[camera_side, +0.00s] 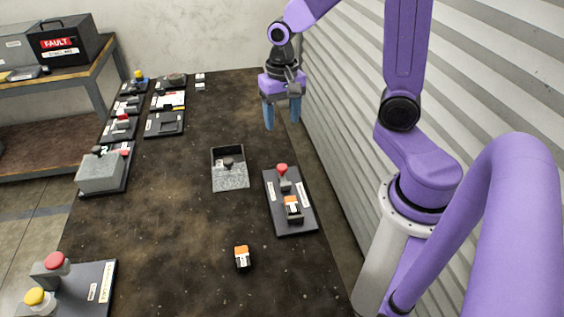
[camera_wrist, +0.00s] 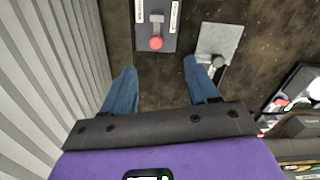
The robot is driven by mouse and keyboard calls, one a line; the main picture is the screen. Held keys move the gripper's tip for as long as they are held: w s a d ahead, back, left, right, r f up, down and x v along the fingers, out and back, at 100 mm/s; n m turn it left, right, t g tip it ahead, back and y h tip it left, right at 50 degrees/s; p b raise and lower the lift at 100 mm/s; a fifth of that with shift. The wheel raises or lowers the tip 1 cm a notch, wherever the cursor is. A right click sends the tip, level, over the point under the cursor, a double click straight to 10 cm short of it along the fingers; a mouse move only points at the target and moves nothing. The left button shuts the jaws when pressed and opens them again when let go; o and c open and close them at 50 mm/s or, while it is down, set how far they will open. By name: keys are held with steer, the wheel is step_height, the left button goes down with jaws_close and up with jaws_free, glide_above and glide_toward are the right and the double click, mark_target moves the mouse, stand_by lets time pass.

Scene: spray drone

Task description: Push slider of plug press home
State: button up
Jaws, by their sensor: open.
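The plug press is a dark base plate (camera_side: 305,218) with white labels, right of the table's middle in the side view. Its slider carries a red knob (camera_side: 282,168) at the far end. A plug with an orange top (camera_side: 291,202) sits nearer the camera on the same plate, with a visible space between it and the knob. My gripper (camera_side: 282,122) is open and empty, raised above the table beyond the knob end. In the wrist view, the red knob (camera_wrist: 156,43) shows ahead between my blue fingers (camera_wrist: 160,68), apart from them. The plug is outside the wrist view.
A grey tray (camera_side: 230,177) with a black knob stands left of the press. A loose orange-topped block (camera_side: 242,256) lies nearer the camera. A ribbed wall (camera_side: 335,110) runs close along the right. Other panels line the left table edge; the middle has bare room.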

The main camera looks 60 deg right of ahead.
steer(key=w+d+m, duration=0.2)
steer(key=d+m, duration=0.1)
glide_toward(282, 167)
step_height(282, 167, down, 8)
steer(key=shift+f, duration=0.15)
stand_by(0.7)
